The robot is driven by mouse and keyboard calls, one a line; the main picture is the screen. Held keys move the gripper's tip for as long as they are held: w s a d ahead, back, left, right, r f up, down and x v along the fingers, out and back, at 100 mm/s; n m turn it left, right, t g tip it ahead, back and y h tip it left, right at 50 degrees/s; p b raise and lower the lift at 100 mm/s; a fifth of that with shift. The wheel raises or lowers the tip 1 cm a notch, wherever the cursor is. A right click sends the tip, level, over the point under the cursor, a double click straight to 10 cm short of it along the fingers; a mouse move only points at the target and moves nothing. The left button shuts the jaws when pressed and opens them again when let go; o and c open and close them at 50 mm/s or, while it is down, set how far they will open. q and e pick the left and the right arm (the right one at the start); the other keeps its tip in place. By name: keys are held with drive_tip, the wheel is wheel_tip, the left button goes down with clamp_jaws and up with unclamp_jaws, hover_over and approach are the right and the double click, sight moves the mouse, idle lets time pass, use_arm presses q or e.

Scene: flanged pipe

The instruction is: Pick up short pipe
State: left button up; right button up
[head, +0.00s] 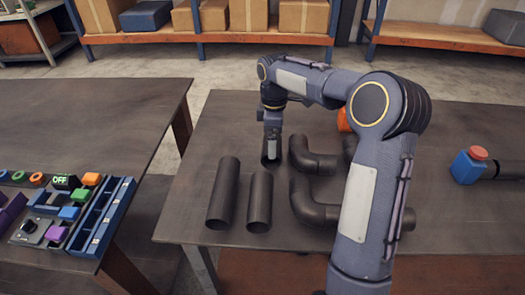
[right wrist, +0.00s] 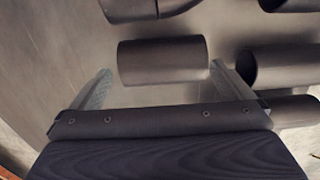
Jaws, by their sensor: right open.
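A short dark grey pipe (right wrist: 163,62) lies across the upper middle of the right wrist view. In the head view, a dark piece (head: 268,160) shows partly below my right gripper (head: 272,148), which hides most of it. My right gripper, also seen in the right wrist view (right wrist: 160,70), is open, pointing down at the table. Its two fingers stand near the left and right ends of the short pipe, with nothing held. I cannot tell whether they touch it. My left gripper is not in view.
Two dark straight pipes (head: 223,192) (head: 260,200) lie nearer the front of the table (head: 190,205). Elbow pipes (head: 312,158) (head: 312,205) lie to the right, partly behind my arm. A blue part with a red cap (head: 467,166) is farther right. Another table (head: 90,105) stands left.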

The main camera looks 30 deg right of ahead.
drive_tip(key=f, duration=0.6)
drive_tip(key=shift+a, duration=0.2)
drive_tip(key=c, duration=0.8)
drive_tip(key=shift+c, duration=0.7)
drive_tip(key=shift+r, duration=0.15)
